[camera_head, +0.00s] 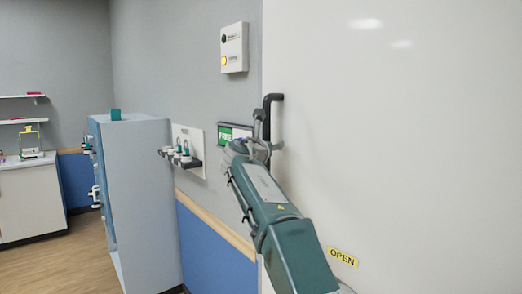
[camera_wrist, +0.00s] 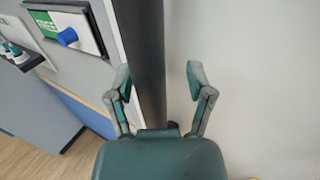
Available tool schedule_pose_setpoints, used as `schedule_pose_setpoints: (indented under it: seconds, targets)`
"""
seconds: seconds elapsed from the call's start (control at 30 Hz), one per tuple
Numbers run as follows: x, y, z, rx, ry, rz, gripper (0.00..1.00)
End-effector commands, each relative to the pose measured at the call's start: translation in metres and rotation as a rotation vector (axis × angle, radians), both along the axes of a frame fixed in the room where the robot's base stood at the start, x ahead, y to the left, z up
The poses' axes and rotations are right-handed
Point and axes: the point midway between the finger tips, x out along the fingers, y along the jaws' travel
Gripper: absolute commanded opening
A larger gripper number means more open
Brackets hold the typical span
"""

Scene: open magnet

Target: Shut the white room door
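The white room door (camera_head: 400,130) fills the right of the head view, with a yellow OPEN label (camera_head: 343,257) low on it. Its dark vertical handle (camera_head: 267,115) is near the door's left edge. My gripper (camera_head: 262,148) is at the lower part of the handle. In the wrist view the handle (camera_wrist: 145,60) runs between the two spread fingers of my gripper (camera_wrist: 158,80), with a gap showing on the right side. The left finger is close to the handle; I cannot tell whether it touches. The door (camera_wrist: 250,70) lies behind.
A green FREE sign (camera_head: 232,134) with a blue knob is on the wall left of the door. A rack with several padlocks (camera_head: 182,155), a grey-blue cabinet (camera_head: 140,200) and a white wall box (camera_head: 234,48) are further left. Wood floor (camera_head: 60,265) is clear at lower left.

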Motion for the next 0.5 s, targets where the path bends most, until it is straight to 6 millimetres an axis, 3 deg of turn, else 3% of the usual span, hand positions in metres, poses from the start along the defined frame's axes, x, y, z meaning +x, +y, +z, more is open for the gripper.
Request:
schedule_pose_setpoints:
  seconds: [0.5]
  targets:
    - [-0.068, 0.033, 0.000, -0.002, 0.000, 0.003, 0.68]
